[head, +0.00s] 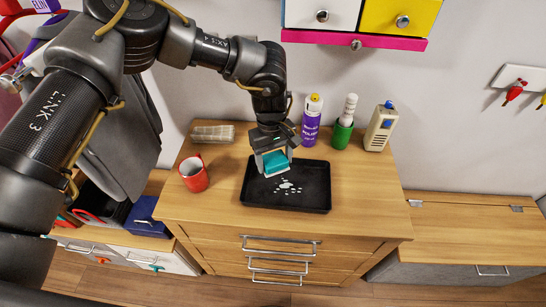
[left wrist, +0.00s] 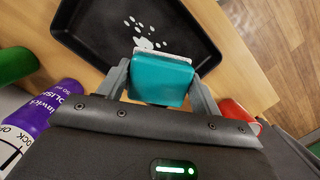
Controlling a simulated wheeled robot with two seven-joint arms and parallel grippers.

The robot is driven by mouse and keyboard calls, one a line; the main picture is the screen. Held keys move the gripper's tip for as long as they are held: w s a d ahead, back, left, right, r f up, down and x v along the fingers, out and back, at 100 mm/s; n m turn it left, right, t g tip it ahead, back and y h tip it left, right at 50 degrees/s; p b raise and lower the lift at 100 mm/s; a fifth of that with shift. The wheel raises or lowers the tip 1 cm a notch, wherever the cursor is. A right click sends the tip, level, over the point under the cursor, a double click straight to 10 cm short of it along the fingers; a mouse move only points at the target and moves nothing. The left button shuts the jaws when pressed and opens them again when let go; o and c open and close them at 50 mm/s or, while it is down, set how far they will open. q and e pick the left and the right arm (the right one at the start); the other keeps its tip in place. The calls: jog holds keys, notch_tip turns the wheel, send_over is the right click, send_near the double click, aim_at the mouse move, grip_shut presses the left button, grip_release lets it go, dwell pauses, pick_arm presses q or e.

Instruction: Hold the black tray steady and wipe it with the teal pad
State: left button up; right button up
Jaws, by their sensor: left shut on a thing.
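The black tray (head: 311,197) lies flat on the wooden dresser top, with a patch of white spots (head: 288,187) near its middle. My left gripper (head: 274,160) is shut on the teal pad (head: 276,162) over the tray's back left part. In the left wrist view the teal pad (left wrist: 160,77) sits between the two fingers, its pale underside edge toward the white spots (left wrist: 142,36). I cannot tell whether the pad touches the tray floor. The tray's rim also shows in the left wrist view (left wrist: 65,18). My right gripper is in neither view.
A red mug (head: 194,175) stands left of the tray. Drawers hang above on the wall. The dresser top right of the tray is clear.

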pick_arm(q)
jog(key=shift+f, duration=2.1)
